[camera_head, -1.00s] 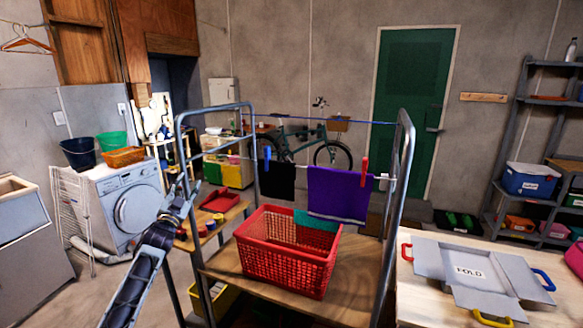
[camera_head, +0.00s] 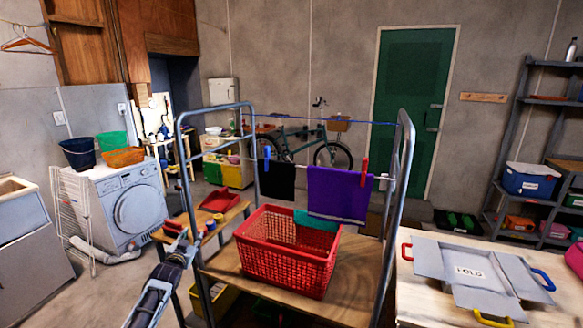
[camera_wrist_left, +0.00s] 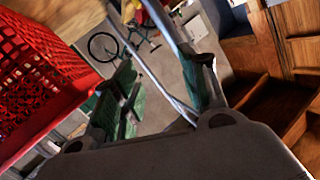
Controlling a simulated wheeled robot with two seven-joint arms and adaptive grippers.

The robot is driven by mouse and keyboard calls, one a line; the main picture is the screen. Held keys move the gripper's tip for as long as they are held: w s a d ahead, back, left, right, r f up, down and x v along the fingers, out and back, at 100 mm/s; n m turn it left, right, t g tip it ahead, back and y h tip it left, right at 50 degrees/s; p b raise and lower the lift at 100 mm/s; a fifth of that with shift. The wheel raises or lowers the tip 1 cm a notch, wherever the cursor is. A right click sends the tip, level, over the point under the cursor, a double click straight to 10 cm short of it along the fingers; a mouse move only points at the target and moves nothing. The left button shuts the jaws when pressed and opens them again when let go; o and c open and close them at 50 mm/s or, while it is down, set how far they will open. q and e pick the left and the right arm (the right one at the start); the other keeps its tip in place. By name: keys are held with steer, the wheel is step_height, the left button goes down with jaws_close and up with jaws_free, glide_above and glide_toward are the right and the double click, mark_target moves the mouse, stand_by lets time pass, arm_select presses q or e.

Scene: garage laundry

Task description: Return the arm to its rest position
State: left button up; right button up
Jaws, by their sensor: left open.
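My left arm comes in from the bottom left of the head view. My left gripper (camera_head: 184,236) is open and empty, in front of the small wooden side shelf and left of the red basket. In the left wrist view the two green-tinted fingers (camera_wrist_left: 165,92) stand apart with nothing between them. My right arm and gripper are not in view.
A red basket (camera_head: 288,250) stands on the rack's wooden shelf (camera_head: 335,302), close to my left gripper. The rack's grey metal frame (camera_head: 183,165) rises beside my arm. A purple cloth (camera_head: 338,193) hangs there.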

arm_select(q)
steer(key=s+d+f+g, duration=0.15)
steer(key=s+f, duration=0.35)
steer(key=f, duration=0.7)
steer(key=s+d+f+g, duration=0.1)
steer(key=s+f+g, duration=0.3)
steer(key=f, duration=0.9)
steer(key=s+d+f+g, duration=0.2)
steer(key=s+f, duration=1.6)
steer(key=f, duration=0.1)
steer(key=s+d+f+g+h, duration=0.1)
steer(key=s+d+f+g, duration=0.1)
steer(key=s+f, duration=0.7)
steer(key=s+d+f+g, duration=0.2)
steer(key=s+f, duration=0.2)
steer(key=s, duration=0.8)
steer(key=s+d+f+g, duration=0.1)
steer(key=s+f+g, duration=0.1)
steer(key=s, duration=1.1)
steer(key=s+d+f+g, duration=0.2)
steer(key=s+f, duration=0.3)
steer(key=s, duration=0.9)
steer(key=shift+s+d+f+n, duration=0.15)
steer(key=shift+d+n, duration=0.1)
steer(key=shift+n, duration=0.05)
